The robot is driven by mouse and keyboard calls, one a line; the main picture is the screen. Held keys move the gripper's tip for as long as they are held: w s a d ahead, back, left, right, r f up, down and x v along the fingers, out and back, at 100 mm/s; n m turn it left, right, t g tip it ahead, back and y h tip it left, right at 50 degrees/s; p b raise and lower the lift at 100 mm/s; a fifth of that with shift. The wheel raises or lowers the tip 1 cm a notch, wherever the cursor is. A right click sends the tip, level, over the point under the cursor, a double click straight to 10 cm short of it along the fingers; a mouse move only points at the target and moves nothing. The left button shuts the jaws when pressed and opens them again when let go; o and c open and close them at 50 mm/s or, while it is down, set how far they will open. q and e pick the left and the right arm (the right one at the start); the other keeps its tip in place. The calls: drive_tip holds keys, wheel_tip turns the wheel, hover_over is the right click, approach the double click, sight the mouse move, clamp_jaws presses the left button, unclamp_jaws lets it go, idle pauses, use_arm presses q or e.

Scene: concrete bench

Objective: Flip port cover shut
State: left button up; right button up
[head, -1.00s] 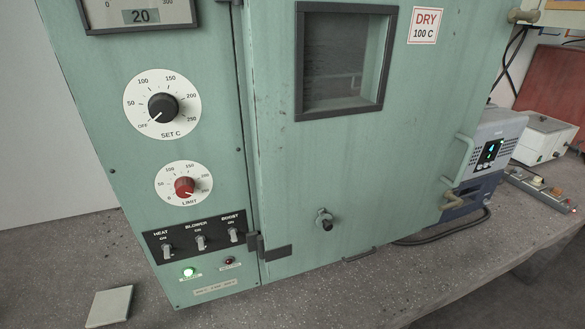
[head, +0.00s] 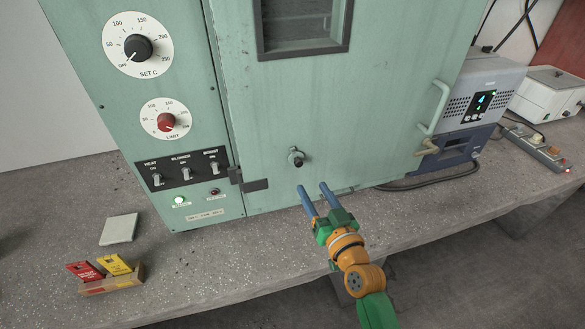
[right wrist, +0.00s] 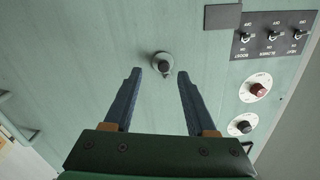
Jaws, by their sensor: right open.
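The port (head: 296,157) is a small round metal fitting low on the green oven door, with a dark round part at its lower side. It is too small to tell how its cover is set. It also shows in the right wrist view (right wrist: 162,63), top centre, between and beyond the fingertips. My right gripper (head: 312,188) is open and empty, its two blue fingers pointing at the door just below and right of the port. In the right wrist view the fingers (right wrist: 159,76) stand apart on either side of the line to the port. My left gripper is out of view.
The green oven door (head: 370,110) has a handle (head: 434,106) on its right. The control panel (head: 184,168) with switches and dials is left. A pale square pad (head: 119,229) and a holder (head: 105,284) with red and yellow tags lie on the bench. A grey-blue device (head: 482,95) stands right.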

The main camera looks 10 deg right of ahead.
sight(300, 165)
drive_tip(key=w, duration=0.5)
drive_tip(key=w+a+r, duration=0.1)
drive_tip(key=w, duration=0.1)
drive_tip(key=shift+w+r, duration=0.1)
drive_tip(key=shift+w, duration=0.3)
drive_tip(key=shift+s+r, duration=0.1)
drive_tip(key=shift+a, duration=0.1)
clamp_jaws()
